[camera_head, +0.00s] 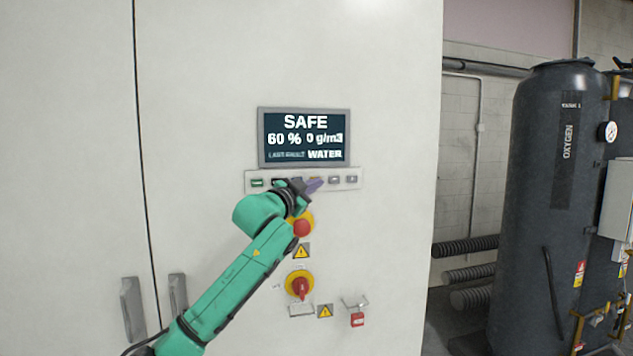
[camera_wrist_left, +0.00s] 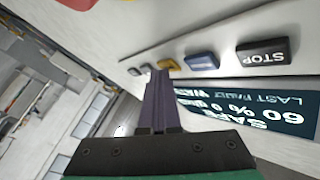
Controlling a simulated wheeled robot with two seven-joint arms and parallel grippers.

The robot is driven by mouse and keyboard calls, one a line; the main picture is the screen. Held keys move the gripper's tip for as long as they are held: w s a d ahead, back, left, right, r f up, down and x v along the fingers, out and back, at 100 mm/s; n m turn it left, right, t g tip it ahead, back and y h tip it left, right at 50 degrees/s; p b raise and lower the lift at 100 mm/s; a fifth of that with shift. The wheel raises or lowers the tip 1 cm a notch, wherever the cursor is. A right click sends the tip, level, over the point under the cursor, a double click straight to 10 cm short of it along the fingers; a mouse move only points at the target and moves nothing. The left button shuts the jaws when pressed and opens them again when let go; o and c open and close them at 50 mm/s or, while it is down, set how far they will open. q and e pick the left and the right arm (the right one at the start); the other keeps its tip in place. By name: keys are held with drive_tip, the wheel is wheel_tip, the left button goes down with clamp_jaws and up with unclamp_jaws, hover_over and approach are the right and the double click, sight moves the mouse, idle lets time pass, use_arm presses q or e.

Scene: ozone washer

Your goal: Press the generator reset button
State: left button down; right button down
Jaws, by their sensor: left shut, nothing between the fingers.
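A white button strip (camera_head: 345,186) sits under the display on the cabinet, with a green button (camera_head: 257,182) at its left end and grey buttons (camera_head: 334,180) at its right. The left wrist view shows a black STOP button (camera_wrist_left: 263,52), a blue button (camera_wrist_left: 202,62) and a yellow button (camera_wrist_left: 168,65). No reset label is readable. My left gripper (camera_head: 316,184) is shut and empty, in front of the strip, hiding its middle buttons. In the left wrist view its fingertips (camera_wrist_left: 159,75) are beside the yellow button; I cannot tell whether they touch. My right gripper is out of view.
The display (camera_head: 304,137) reads SAFE, 60 %, 0 g/m3, last fault WATER. Below the strip are a red emergency button (camera_head: 302,228) and a red rotary switch (camera_head: 299,287) on yellow. Door handles (camera_head: 132,310) are lower left. A dark oxygen tank (camera_head: 545,200) stands right.

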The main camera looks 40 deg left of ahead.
use_arm(q)
drive_tip(key=shift+d+f, duration=0.1)
drive_tip(key=shift+s+d+b, duration=0.45)
drive_tip(key=shift+d+b, duration=0.05)
drive_tip(key=shift+b, duration=0.05)
drive_tip(key=shift+s+d+b, duration=0.65)
drive_tip(key=shift+s+d, duration=0.1)
drive_tip(key=shift+d, duration=0.3)
drive_tip(key=shift+s+d+b, duration=0.6)
drive_tip(key=shift+s+d, duration=0.1)
drive_tip(key=shift+d, duration=0.35)
